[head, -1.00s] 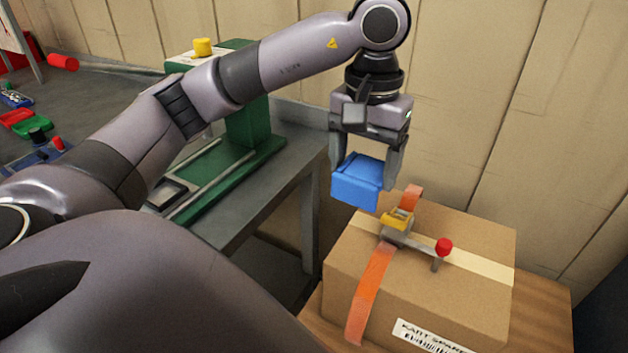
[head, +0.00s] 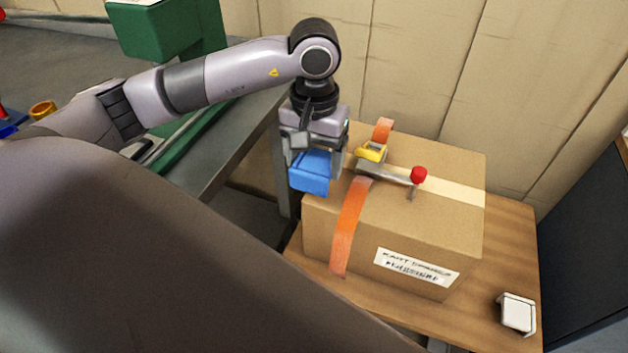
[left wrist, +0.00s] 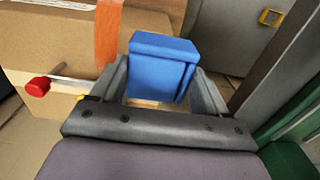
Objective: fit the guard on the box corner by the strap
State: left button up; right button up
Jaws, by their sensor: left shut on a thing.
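The blue guard (head: 311,173) is between the fingers of my left gripper (head: 313,170), which is shut on it. It is beside the upper left edge of the cardboard box (head: 455,215), left of the orange strap (head: 349,225). I cannot tell whether guard and box touch. The strap runs over the box through a buckle with a yellow part (head: 371,152) and a red-knobbed lever (head: 418,175). In the left wrist view, the guard (left wrist: 160,65) is held between both fingers, with the strap (left wrist: 108,35) to its left. My right gripper is not in view.
The box stands on a wooden table (head: 510,230). A white angular piece (head: 517,313) lies at its front right. A grey bench (head: 225,150) with a green machine (head: 165,30) stands at the left. A panelled wall (head: 430,60) is behind the box.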

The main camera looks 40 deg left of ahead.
aim_at(314, 198)
pick_arm(q)
notch_tip(314, 198, down, 7)
jog(key=shift+r, duration=0.2)
dwell(0.3)
jog(key=shift+f+b, duration=0.65)
jog(key=o, duration=1.1)
jog(key=shift+r, duration=0.1)
jog(key=shift+r+p, duration=0.4)
jog(key=shift+p, duration=0.15)
jog(key=shift+r+p, duration=0.4)
jog(key=shift+p, duration=0.1)
notch_tip(314, 198, up, 12)
jog(key=shift+f+b, duration=0.2)
jog(key=shift+b, duration=0.7)
